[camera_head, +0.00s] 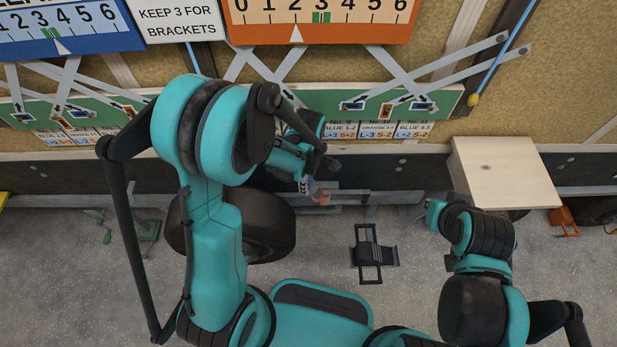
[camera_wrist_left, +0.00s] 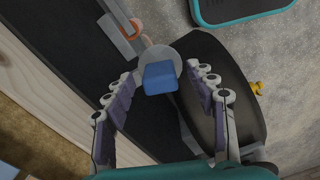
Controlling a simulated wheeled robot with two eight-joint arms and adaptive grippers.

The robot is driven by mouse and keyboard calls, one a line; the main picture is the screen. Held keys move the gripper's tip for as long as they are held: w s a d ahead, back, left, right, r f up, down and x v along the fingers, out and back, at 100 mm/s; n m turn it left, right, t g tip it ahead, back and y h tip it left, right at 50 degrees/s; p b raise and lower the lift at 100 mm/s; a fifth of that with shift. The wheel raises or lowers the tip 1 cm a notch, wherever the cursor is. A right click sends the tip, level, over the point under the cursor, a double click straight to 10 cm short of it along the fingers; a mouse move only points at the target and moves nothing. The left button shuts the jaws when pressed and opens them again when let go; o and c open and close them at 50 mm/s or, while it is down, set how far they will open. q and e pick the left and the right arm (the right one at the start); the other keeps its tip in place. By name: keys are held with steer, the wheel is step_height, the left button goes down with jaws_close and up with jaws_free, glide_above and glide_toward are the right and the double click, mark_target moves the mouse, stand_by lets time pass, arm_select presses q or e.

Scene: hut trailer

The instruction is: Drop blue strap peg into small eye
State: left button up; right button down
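The blue peg (camera_wrist_left: 160,77) shows in the left wrist view as a small blue block in front of a grey round disc (camera_wrist_left: 163,56). My left gripper (camera_wrist_left: 164,70) is open, with one finger on each side of the peg and gaps showing on both sides. In the head view my left gripper (camera_head: 312,172) is by the dark rail along the wall, partly hidden by its own wrist. A grey bracket with an orange ring (camera_wrist_left: 133,28) is just beyond the peg; I cannot tell if this is the small eye. My right gripper cannot be made out.
A dark wheel (camera_head: 262,226) stands below my left arm. A pale wooden box top (camera_head: 505,172) juts from the wall at right. A black frame (camera_head: 372,254) lies on the grey floor. Scale boards and a green card strip (camera_head: 450,99) are on the wall above.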

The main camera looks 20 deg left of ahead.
arm_select(q)
step_height(320, 180, up, 12)
steer(key=s+a+r+m+t, duration=0.2)
steer(key=s+m, duration=0.3)
steer(key=m, duration=0.3)
steer(key=s+a+r+m+t, duration=0.2)
steer(key=s+r+m+t, duration=0.2)
steer(key=m, duration=0.5)
steer(key=shift+s+a+r+t+b, duration=0.3)
steer(key=shift+s+a+t+b, duration=0.1)
steer(key=shift+s+t, duration=0.2)
